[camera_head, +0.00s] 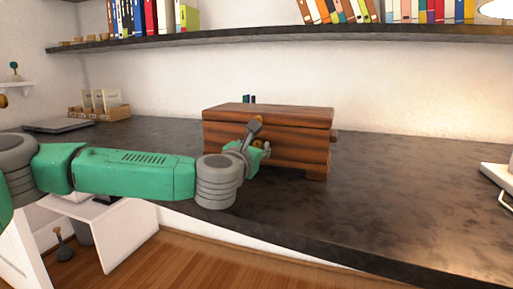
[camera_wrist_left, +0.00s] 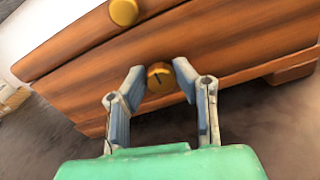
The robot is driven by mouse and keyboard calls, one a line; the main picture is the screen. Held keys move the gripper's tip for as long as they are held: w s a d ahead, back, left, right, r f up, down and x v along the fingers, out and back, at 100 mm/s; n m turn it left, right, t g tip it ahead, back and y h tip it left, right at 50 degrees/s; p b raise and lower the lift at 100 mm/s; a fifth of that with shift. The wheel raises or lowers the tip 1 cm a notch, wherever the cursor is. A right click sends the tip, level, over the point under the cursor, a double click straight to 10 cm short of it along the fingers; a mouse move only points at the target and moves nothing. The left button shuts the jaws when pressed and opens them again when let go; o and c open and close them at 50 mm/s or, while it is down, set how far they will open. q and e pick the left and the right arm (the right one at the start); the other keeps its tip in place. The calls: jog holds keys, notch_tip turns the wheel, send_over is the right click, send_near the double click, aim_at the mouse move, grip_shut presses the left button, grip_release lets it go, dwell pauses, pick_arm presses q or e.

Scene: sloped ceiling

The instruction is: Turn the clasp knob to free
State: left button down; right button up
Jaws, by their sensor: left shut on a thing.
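A brown wooden chest (camera_head: 300,150) stands on the dark counter, and its front also fills the left wrist view (camera_wrist_left: 235,40). In the left wrist view a round gold knob (camera_wrist_left: 159,77) with a dark line across its face sits on the chest front. My left gripper (camera_wrist_left: 158,70) is shut on this knob, with one grey finger on each side of it. A second gold knob (camera_wrist_left: 124,12) shows higher on the chest, apart from the gripper. In the head view my left gripper (camera_head: 262,148) is at the chest's front and partly hides it.
The dark counter (camera_head: 410,200) is clear to the right of the chest, up to a pale object (camera_head: 497,180) at the right edge. A flat grey item (camera_head: 58,126) and a small card holder (camera_head: 100,110) stand at the left. A shelf of books (camera_head: 260,36) runs above.

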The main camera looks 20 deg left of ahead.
pick_arm(q)
jog(key=shift+f, duration=0.2)
jog(key=shift+m+p, duration=0.4)
jog(key=m+p, duration=0.2)
jog(key=m, duration=0.1)
jog(key=m+p, duration=0.4)
jog(key=m, duration=0.1)
jog(key=shift+m, duration=0.3)
jog(key=m+p, duration=0.3)
jog(key=m, duration=0.1)
jog(key=shift+s+f+m, duration=0.1)
jog(key=shift+m, duration=0.2)
jog(key=shift+f+m+p, duration=0.15)
jog(key=shift+m+p, duration=0.95)
jog(key=shift+m, duration=0.8)
jog(key=c, duration=1.3)
grip_release()
